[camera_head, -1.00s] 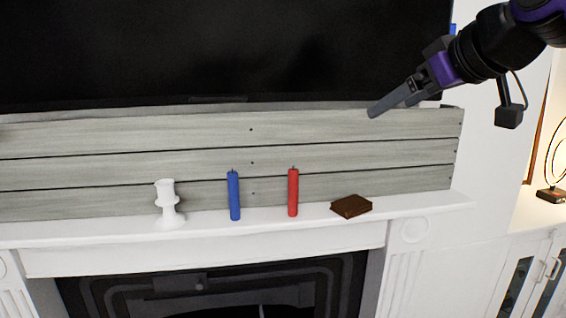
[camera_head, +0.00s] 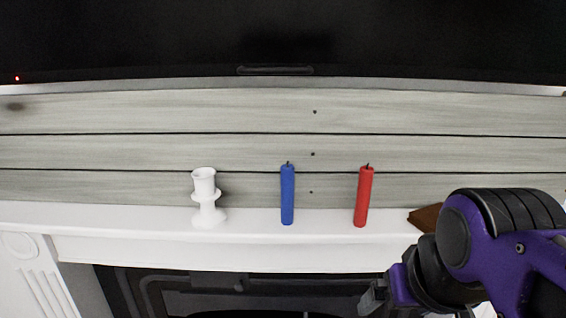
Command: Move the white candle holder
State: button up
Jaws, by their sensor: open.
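The white candle holder (camera_head: 206,198) stands upright on the white mantel shelf (camera_head: 130,219), left of the candles. My gripper (camera_head: 368,298) is low at the right, in front of the mantel and below its shelf level in the picture. It is open and apart from the candle holder, well to its right. My arm hides part of the fingers.
A blue candle (camera_head: 287,194) and a red candle (camera_head: 363,197) stand on the mantel right of the holder. A brown block (camera_head: 424,217) lies further right, partly hidden by my arm. The black screen (camera_head: 280,40) hangs above. The shelf left of the holder is clear.

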aim_at(210, 217)
jog(key=u, duration=0.35)
jog(key=j+u, duration=0.15)
jog(key=u, duration=0.55)
jog(key=i+j, duration=0.05)
